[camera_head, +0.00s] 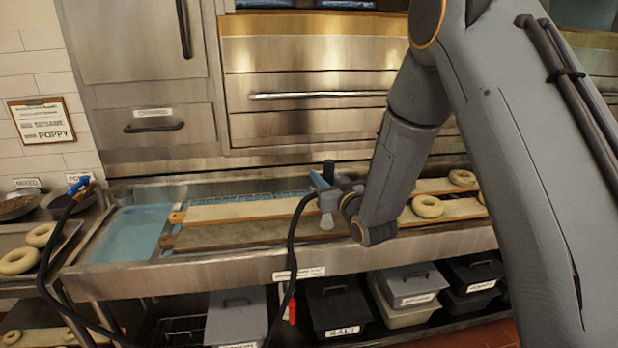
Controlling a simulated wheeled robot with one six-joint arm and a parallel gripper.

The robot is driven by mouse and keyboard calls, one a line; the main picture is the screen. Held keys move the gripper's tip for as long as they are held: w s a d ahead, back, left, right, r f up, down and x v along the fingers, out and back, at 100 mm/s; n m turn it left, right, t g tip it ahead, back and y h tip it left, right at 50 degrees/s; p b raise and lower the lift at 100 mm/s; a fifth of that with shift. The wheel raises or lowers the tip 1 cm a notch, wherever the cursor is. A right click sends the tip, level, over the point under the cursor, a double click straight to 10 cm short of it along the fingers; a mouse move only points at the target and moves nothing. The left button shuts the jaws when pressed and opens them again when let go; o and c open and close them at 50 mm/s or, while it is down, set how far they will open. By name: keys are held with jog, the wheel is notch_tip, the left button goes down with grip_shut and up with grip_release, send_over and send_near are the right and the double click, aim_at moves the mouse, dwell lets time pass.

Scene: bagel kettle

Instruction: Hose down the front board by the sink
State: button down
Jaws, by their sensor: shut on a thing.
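The front board (240,234) is long, wood-edged and has a dull grey-brown face. It lies along the front of the steel sink (190,265), just before a paler back board (250,210). Blue water (125,235) shows at the sink's left end. My gripper (326,192) is above the right part of these boards, shut on a hose nozzle (318,180), which is partly hidden by the fingers. A dark hose (291,250) hangs from it over the sink's front edge. I see no spray. My arm hides part of the boards' right side.
Bagels (427,206) lie on boards at the right. A tray with bagels (18,260) and bowls stand at left, near a blue-handled fitting (78,187) with a dark hose. Lidded bins (338,305) fill the shelf below. Steel drawers (310,90) rise behind.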

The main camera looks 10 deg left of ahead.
jog(key=shift+w+d, duration=0.15)
jog(key=shift+d, duration=0.4)
jog(key=shift+w+d, duration=0.15)
jog(key=shift+d, duration=0.35)
jog(key=s+a+b, duration=0.1)
jog(key=s+a, duration=0.4)
jog(key=a, duration=1.5)
jog(key=s+a+b, duration=0.2)
jog(key=s+a, duration=0.4)
jog(key=a, duration=1.3)
jog(key=s+a+b, duration=0.1)
jog(key=s+a, duration=0.5)
jog(key=a, duration=1.4)
jog(key=shift+a+b, duration=0.3)
